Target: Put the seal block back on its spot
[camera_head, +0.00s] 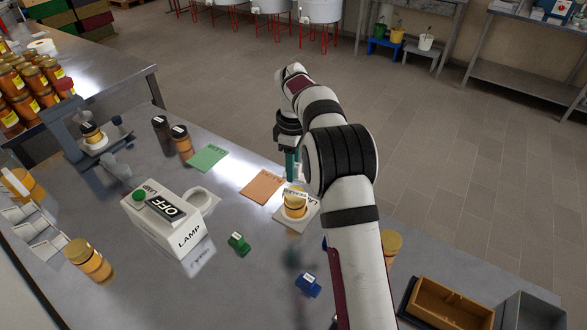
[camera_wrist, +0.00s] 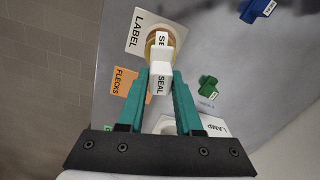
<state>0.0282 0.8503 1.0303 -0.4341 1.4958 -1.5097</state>
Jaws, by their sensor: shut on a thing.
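My gripper (camera_wrist: 160,72) has teal fingers shut on a white block marked SEAL (camera_wrist: 160,82), the seal block, in the wrist view. In that view the block overlaps a jar (camera_wrist: 178,40) standing on the white LABEL card (camera_wrist: 136,32); I cannot tell the gap between block and jar. In the head view my gripper (camera_head: 291,165) points down just behind and above the amber jar (camera_head: 295,206) on its white card (camera_head: 308,216). The arm partly hides this area, and the held block is not clear there.
A green block (camera_head: 239,243) and a blue block (camera_head: 308,285) stand on the table in front. The LAMP box (camera_head: 165,222) is at left, the orange FLECKS card (camera_head: 262,186) and green card (camera_head: 208,158) behind. A wooden tray (camera_head: 450,303) is at front right.

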